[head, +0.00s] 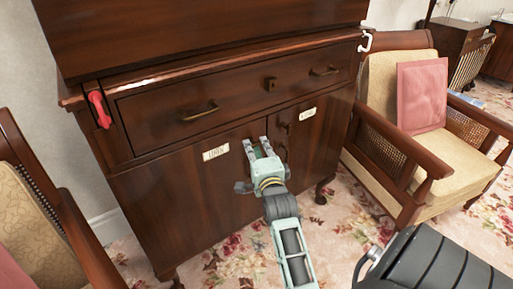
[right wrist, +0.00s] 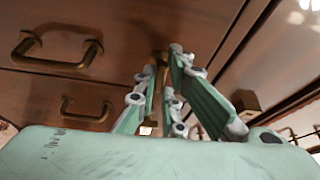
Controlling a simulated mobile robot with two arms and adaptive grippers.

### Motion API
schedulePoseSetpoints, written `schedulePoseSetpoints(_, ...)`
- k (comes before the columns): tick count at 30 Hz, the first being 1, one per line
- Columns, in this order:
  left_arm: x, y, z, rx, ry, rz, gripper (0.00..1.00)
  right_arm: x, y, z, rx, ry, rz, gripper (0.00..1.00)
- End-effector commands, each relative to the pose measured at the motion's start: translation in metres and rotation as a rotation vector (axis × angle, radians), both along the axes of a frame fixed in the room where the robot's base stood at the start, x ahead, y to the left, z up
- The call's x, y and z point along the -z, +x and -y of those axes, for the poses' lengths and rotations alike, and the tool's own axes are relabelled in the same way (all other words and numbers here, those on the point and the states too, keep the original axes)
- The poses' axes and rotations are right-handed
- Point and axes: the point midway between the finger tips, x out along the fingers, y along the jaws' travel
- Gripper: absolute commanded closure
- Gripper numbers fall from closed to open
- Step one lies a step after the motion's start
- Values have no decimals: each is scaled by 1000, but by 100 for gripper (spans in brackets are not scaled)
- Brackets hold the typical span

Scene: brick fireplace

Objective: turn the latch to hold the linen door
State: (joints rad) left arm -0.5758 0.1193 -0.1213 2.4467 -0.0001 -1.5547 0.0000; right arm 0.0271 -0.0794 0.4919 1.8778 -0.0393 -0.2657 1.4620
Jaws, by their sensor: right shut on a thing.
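The linen door (head: 170,190), of dark wood with a LINEN label (head: 216,152), is the left of two lower cabinet doors and looks closed. My right gripper (head: 257,146) is at its upper inner edge, near the gap between the doors. It is shut on a small brass fitting, mostly hidden by the fingers; brass shows between them in the right wrist view (right wrist: 161,62). I cannot tell whether this fitting is the latch. A red handle-like piece (head: 98,108) sits at the cabinet's upper left. My left gripper is not in view.
A wide drawer (head: 238,95) with brass pulls is above the doors. The right door (head: 310,140) has a white label and small brass fittings. A white hook-like piece (head: 366,41) is at the cabinet's right. Armchairs stand at right (head: 445,165) and left (head: 30,220); flowered carpet is in front.

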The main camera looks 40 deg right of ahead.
Motion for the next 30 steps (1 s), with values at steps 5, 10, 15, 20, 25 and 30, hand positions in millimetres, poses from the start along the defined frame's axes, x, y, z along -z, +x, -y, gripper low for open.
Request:
schedulePoseSetpoints(5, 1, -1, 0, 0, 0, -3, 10, 2, 0, 0, -1, -114, -16, 100)
schedulePoseSetpoints(10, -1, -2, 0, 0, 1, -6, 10, 3, 0, 0, -2, -265, -33, 100)
schedulePoseSetpoints(15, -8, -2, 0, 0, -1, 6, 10, 5, 0, 1, -2, -428, -52, 100)
schedulePoseSetpoints(20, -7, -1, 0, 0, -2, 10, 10, 5, 0, 2, -3, -582, -68, 100)
schedulePoseSetpoints(25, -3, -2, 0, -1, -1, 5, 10, 6, 0, 2, -2, -742, -86, 100)
schedulePoseSetpoints(30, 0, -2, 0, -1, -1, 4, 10, 7, 0, 3, -3, -903, -104, 100)
